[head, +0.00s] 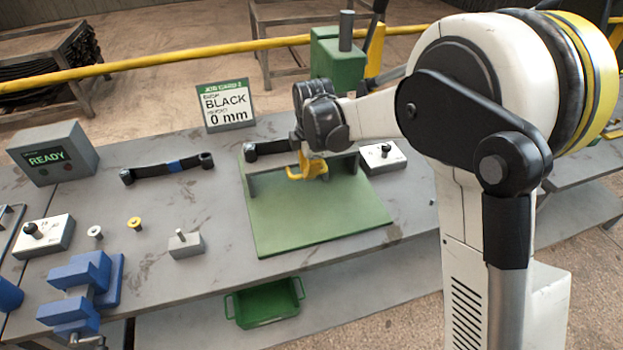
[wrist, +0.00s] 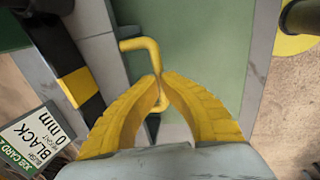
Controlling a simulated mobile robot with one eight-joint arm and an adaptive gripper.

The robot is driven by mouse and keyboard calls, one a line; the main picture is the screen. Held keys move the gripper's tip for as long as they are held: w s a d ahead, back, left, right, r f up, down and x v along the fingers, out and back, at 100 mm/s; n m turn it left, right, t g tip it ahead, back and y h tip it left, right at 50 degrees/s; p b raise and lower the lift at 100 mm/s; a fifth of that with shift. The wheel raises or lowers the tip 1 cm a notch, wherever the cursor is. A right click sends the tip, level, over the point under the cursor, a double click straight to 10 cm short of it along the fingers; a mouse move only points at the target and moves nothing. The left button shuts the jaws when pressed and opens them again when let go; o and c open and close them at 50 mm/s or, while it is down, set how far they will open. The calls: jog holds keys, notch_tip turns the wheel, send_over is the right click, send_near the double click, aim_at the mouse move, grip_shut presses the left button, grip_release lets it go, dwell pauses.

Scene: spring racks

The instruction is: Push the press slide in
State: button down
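The press has a green base plate (head: 315,215) on the grey bench; its green surface also shows in the wrist view (wrist: 200,50). A bent yellow handle (wrist: 140,44) stands at its far side. My gripper (wrist: 160,80) has its yellow fingertips closed together around the handle's upright part. In the head view my gripper (head: 306,168) reaches down over the far edge of the plate, and the arm hides part of the press. I cannot clearly separate the fingers from the handle there.
A black arm with a yellow band (wrist: 76,86) lies beside the handle. A job card (head: 227,105) reads BLACK, 0 mm. A READY box (head: 50,152), another black arm with a blue band (head: 170,167), a blue vise (head: 80,285) and small bushings stand left. The front plate area is clear.

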jog(key=shift+w, duration=0.15)
jog(key=c, duration=1.5)
grip_release()
jog(key=shift+w+a+f, duration=0.1)
jog(key=shift+w, duration=0.05)
jog(key=shift+o, duration=0.2)
notch_tip(320, 180, up, 12)
jog(key=s, duration=0.2)
jog(key=shift+d, duration=0.35)
jog(key=shift+s, duration=0.1)
